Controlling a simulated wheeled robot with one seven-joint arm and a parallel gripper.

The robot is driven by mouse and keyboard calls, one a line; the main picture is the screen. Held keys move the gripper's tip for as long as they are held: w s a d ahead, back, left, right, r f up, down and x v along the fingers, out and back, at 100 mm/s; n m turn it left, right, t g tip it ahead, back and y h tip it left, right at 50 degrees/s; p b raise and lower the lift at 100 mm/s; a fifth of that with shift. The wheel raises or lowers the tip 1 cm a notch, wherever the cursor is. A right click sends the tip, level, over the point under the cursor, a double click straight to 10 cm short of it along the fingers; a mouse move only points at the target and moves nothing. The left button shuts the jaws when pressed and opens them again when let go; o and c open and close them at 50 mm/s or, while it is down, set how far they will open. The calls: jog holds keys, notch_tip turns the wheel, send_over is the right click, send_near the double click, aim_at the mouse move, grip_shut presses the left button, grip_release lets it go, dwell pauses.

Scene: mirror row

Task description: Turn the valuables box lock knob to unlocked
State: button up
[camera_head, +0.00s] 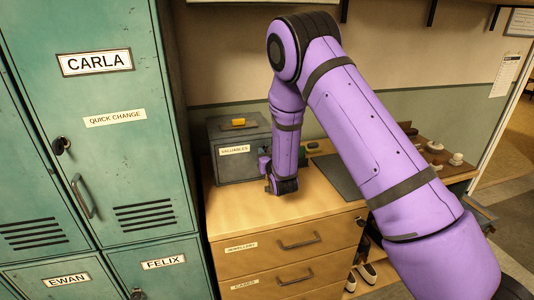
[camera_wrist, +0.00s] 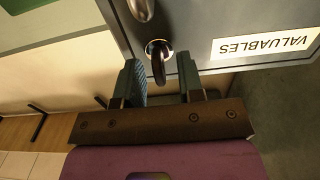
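The grey metal valuables box (camera_head: 236,170) stands on the wooden drawer cabinet, with a yellow item on its lid. Its front, labelled VALUABLES, appears upside down in the wrist view (camera_wrist: 196,28). The lock knob (camera_wrist: 158,66) is a dark lever on a round silver base, and it points down in the wrist view. My gripper (camera_wrist: 160,75) is open in front of the box face. The lever's end lies between the fingertips in the picture, closer to the left finger; I cannot tell whether they touch. My wrist hides the knob in the head view.
A silver handle (camera_wrist: 141,8) sits close to the knob on the box front. Green lockers (camera_head: 110,160) stand at the left. The cabinet top (camera_head: 235,215) is clear in front of the box; a dark mat (camera_head: 340,175) lies to the right.

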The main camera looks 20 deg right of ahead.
jog(key=shift+w, duration=0.2)
grip_shut()
